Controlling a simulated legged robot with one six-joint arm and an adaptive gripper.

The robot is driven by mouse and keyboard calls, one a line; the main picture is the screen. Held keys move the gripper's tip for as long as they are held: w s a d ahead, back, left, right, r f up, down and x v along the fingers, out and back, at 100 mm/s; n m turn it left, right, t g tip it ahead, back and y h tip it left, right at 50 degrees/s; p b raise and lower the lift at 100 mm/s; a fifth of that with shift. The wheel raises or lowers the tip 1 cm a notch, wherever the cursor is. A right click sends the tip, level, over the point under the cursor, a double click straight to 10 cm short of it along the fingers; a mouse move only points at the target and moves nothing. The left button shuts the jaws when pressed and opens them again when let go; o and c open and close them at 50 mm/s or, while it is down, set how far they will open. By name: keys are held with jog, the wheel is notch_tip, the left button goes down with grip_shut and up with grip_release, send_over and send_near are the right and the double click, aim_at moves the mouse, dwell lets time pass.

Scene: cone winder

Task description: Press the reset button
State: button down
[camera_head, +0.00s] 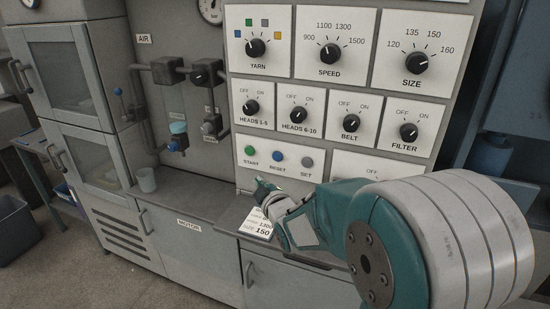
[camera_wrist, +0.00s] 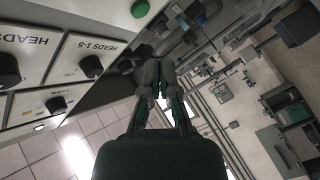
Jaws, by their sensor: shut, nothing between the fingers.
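The reset button (camera_head: 278,154) is a round blue button labelled RESET on a white panel low on the machine's front. The green start button (camera_head: 250,150) is to its left and the grey set button (camera_head: 307,163) to its right. My gripper (camera_head: 262,184) is in front of the panel, its tips pictured just below the start and reset buttons; I cannot tell how far off the panel they are. In the wrist view my gripper (camera_wrist: 160,64) has its fingers together and empty. A green button (camera_wrist: 139,9) shows at that view's top edge; the reset button is not clearly visible there.
Rows of black knobs, including YARN (camera_head: 256,47) and HEADS 1-5 (camera_head: 252,107), stand out above the buttons. A printed card (camera_head: 257,224) lies on the grey ledge (camera_head: 188,198) below. A cup (camera_head: 147,180) stands at the ledge's left, near piping with valves.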

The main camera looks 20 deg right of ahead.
aim_at(272, 158)
jog(key=shift+d, duration=0.15)
jog(key=w+d, duration=0.1)
jog(key=w, duration=0.1)
jog(key=w+d, duration=0.4)
jog(key=w, duration=0.1)
dwell(0.5)
jog(key=shift+w+d, duration=0.15)
dwell(1.2)
jog(key=shift+w+d+r, duration=0.15)
jog(key=shift+w+d, duration=0.05)
jog(key=shift+w+d, duration=0.2)
jog(key=shift+w, duration=0.15)
dwell(0.8)
jog(key=shift+s+a, duration=0.45)
jog(key=shift+s, duration=0.25)
